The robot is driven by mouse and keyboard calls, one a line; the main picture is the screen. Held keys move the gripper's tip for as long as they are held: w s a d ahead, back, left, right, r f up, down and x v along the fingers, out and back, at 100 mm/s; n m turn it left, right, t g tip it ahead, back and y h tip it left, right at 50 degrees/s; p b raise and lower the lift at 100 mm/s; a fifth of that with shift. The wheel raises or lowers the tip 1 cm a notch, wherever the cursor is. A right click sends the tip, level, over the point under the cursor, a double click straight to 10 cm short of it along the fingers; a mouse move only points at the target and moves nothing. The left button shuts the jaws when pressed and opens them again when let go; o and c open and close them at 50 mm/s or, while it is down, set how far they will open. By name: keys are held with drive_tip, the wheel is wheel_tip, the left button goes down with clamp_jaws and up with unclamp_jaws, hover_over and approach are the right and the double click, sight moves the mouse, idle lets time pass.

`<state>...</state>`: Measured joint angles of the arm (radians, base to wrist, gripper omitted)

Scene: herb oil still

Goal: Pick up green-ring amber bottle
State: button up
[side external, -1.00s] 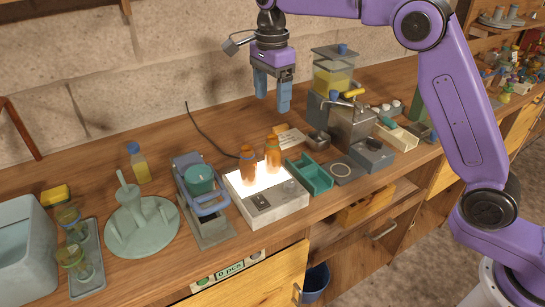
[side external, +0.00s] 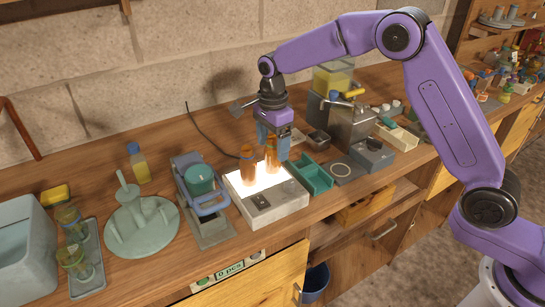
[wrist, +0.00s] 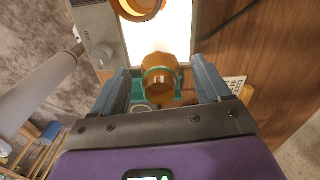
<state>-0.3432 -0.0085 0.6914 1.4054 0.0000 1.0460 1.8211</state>
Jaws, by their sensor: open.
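The green-ring amber bottle (wrist: 160,84) shows in the wrist view between the two blue fingers, with a green ring around its top. In the side view it is the right-hand amber bottle (side external: 271,163), upright on the glowing light box (side external: 258,202) and partly hidden by a finger. My gripper (side external: 274,146) is open and points down at this bottle; the fingers (wrist: 161,68) are on either side of it, with gaps visible in the wrist view. A second amber bottle (side external: 248,163) stands to the left on the light box; it is cut off at the top of the wrist view (wrist: 142,8).
A green open tray (side external: 312,178) stands close to the right of the light box. A blue-handled device (side external: 201,190) stands on its left. A metal machine (side external: 350,122) is at the back right. A black cable (side external: 205,138) runs behind.

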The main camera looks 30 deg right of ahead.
drive_tip(key=shift+f, duration=0.7)
drive_tip(key=c, duration=1.1)
drive_tip(key=shift+c, duration=0.4)
drive_tip(key=shift+r, duration=0.2)
